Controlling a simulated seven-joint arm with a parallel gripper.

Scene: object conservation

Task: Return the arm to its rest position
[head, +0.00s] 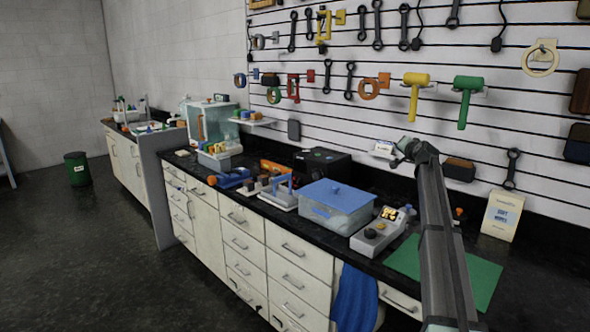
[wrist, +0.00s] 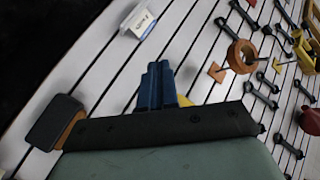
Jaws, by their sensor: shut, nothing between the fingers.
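My arm (head: 440,230) rises from the bottom right of the head view and reaches up in front of the slatted tool wall. Its far end is bent near a small white box on the wall (head: 383,149); the fingers cannot be made out there. In the wrist view my gripper (wrist: 158,66) shows as blue fingers pressed together, shut with nothing between them. The small white box also shows in the wrist view (wrist: 139,22), up and left of the fingertips and apart from them.
Below the arm, the black counter holds a green mat (head: 482,282), a grey device (head: 383,232), a lidded clear bin (head: 337,207) and a white carton (head: 502,216). Wrenches, a yellow hammer (head: 415,92) and a green hammer (head: 466,98) hang on the wall.

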